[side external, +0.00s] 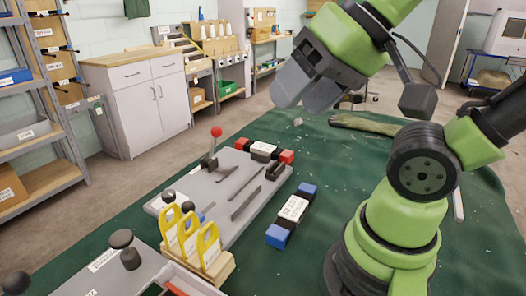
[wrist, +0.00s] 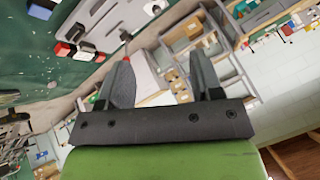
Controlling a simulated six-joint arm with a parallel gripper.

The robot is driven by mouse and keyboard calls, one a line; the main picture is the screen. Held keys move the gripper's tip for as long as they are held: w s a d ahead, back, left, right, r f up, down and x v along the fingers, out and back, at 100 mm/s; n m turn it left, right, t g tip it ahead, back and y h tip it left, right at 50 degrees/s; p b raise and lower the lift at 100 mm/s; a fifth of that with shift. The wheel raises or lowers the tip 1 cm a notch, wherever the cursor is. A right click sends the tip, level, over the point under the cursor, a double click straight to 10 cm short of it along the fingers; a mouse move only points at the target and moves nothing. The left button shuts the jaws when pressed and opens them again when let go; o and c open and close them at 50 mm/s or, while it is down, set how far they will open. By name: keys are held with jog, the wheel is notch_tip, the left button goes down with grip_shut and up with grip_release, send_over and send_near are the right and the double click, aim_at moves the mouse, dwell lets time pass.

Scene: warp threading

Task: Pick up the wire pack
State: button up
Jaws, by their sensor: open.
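Two small label-wrapped packs lie on the green-covered table. One has blue ends and a white middle (side external: 293,208); the other has red ends and a white-and-dark middle (side external: 264,151). I cannot tell which is the wire pack. In the wrist view, a blue end (wrist: 39,12) and a red end (wrist: 63,49) show at the upper left. My gripper (side external: 304,97) is raised above the table, beyond and apart from both packs. Its two fingers stand apart in the wrist view (wrist: 162,80), with nothing held between them.
A grey plate (side external: 225,185) with a red-knobbed lever (side external: 215,133) and slots lies left of the packs. Yellow handled tags (side external: 190,235) stand in a wooden holder in front. A brownish cloth-like item (side external: 362,125) lies at the table's far side.

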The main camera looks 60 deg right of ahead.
jog(key=w+d+r+m+h, duration=0.1)
jog(key=w+d+m, duration=0.2)
jog(key=w+m, duration=0.15)
jog(key=w+d+r+m, duration=0.1)
jog(key=w+d+m, duration=0.1)
jog(key=w+m, duration=0.3)
jog(key=m+g+h, duration=0.1)
jog(key=m+g, duration=0.2)
jog(key=m, duration=1.9)
send_over(264, 146)
jog(key=s, duration=0.4)
jog(key=f, duration=2.3)
jog(key=shift+s+a+f, duration=0.2)
jog(key=shift+a, duration=0.1)
jog(key=x, duration=0.3)
jog(key=shift+w+f, duration=0.1)
jog(key=shift+f, duration=0.15)
jog(key=shift+w+x, duration=0.1)
jog(key=shift+x, duration=1.45)
jog(key=shift+w+x, duration=0.15)
jog(key=shift+x, duration=1.45)
jog(key=shift+d+r, duration=0.1)
jog(key=shift+d, duration=0.05)
jog(key=c, duration=1)
jog(key=shift+o, duration=0.2)
